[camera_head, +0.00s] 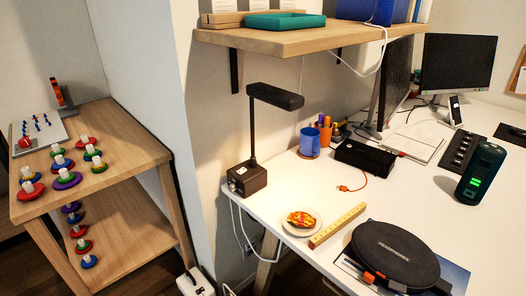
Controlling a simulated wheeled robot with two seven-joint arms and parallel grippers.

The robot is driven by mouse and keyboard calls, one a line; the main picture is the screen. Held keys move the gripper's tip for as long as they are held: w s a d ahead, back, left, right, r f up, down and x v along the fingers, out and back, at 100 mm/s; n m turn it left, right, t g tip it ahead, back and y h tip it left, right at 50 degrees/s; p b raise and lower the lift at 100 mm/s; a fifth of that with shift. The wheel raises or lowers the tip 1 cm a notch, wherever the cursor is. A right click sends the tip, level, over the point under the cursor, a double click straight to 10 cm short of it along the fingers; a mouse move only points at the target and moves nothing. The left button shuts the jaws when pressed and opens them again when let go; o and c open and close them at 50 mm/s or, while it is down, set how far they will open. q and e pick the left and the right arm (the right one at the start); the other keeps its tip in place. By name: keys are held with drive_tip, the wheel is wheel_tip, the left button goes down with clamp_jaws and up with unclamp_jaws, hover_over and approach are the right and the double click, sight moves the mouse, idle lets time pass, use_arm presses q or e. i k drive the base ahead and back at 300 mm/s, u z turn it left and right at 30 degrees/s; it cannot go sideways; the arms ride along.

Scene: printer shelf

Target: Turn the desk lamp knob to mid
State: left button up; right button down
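The desk lamp stands on the left end of the white desk, near the wall. It has a dark boxy base (249,180), a thin black upright post (252,128) and a flat black head (275,96) pointing right. Small pale details show on the left face of the base; they are too small to tell the knob's setting. No glow shows from the lamp head. Neither of my grippers is in view.
A plate with food (302,221), a yellow ruler (337,226) and a black headphones case (395,256) lie to the right of the lamp. A blue cup (309,142) stands behind. A wooden shelf (262,42) overhangs the lamp. White cables hang at the desk's left edge.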

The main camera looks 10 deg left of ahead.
sight(232, 187)
drive_tip(key=u, duration=0.35)
drive_tip(key=k, duration=1.05)
drive_tip(key=u, duration=1.75)
drive_tip(key=i, duration=1.45)
drive_tip(key=z, duration=0.7)
drive_tip(key=i, duration=1.05)
drive_tip(key=z, duration=0.9)
